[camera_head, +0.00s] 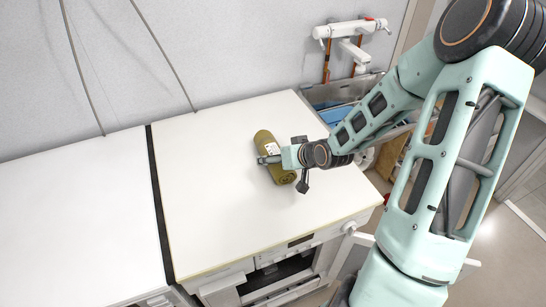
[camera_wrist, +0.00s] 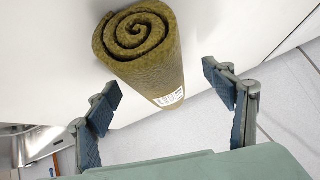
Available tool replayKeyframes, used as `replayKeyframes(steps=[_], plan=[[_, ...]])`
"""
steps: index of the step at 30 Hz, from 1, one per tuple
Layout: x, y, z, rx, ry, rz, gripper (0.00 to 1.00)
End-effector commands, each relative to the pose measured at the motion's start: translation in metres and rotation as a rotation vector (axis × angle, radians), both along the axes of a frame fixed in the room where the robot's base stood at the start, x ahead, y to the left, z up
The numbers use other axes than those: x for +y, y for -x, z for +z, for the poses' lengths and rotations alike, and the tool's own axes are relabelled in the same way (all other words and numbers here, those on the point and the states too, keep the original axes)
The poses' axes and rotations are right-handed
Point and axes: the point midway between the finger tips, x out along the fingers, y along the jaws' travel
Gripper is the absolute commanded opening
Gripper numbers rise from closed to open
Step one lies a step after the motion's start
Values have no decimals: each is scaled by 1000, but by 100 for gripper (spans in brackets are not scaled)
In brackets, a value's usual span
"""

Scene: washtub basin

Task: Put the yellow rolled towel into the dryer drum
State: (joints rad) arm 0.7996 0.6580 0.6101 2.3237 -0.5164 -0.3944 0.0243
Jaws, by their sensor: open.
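The yellow rolled towel (camera_head: 267,146) is an olive-yellow roll with a white label. It lies on the white top of the machine (camera_head: 205,190). In the wrist view the towel (camera_wrist: 145,50) shows its spiral end, ahead of the fingers. My gripper (camera_head: 264,160) is at the towel's side in the head view. In the wrist view my gripper (camera_wrist: 165,95) is open, its two blue pads apart on either side of the towel's labelled end. I cannot tell whether a pad touches it. The dryer drum is not clearly visible; a dark opening (camera_head: 278,277) shows at the machine's front.
A second white top (camera_head: 75,210) adjoins on the left across a dark gap. A metal sink (camera_head: 335,92) with a white tap (camera_head: 350,30) stands at the back right. The wall (camera_head: 200,45) runs behind the machines. The top around the towel is clear.

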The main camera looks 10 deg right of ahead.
Motion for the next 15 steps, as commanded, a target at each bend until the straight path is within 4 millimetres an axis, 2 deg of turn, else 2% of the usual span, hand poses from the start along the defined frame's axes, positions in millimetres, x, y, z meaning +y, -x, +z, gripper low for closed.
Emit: replayKeyframes(steps=[6, 15], plan=[[6, -15, -16, 0, 0, 1, 76], [6, -17, -17, -1, 0, 0, 73]])
